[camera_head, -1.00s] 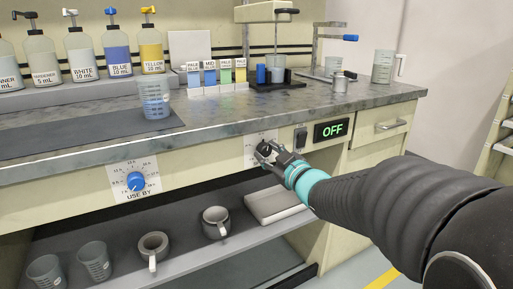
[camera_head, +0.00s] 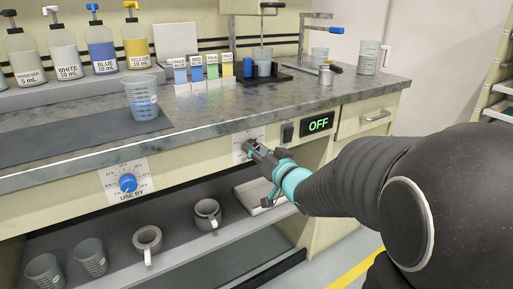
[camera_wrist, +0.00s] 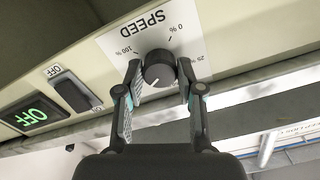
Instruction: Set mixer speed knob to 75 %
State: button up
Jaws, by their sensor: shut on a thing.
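The speed knob (camera_wrist: 160,67) is round and dark grey, on a white SPEED label (camera_wrist: 125,42) that looks upside down in the wrist view. Its pale pointer line lies toward the lower left in that view. The 0 %, 25 % and 100 % marks show; part of the scale is hidden by the fingers. My gripper (camera_wrist: 160,75) has one finger on each side of the knob and is shut on it. In the head view my gripper (camera_head: 251,149) is at the bench front panel and hides most of the knob.
A black switch (camera_head: 288,131) and a green OFF display (camera_head: 319,124) are right of the knob. A blue USE BY knob (camera_head: 128,184) is farther left. The worktop edge (camera_head: 190,134) runs above. Mugs (camera_head: 207,213) and beakers (camera_head: 91,257) stand on the shelf below.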

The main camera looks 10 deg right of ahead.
jog(key=shift+f+m, duration=0.1)
jog(key=shift+m, duration=0.5)
jog(key=o, duration=1.2)
jog(key=shift+c, duration=0.2)
jog(key=shift+s, duration=0.1)
jog(key=v, duration=0.7)
jog(key=shift+s, duration=0.15)
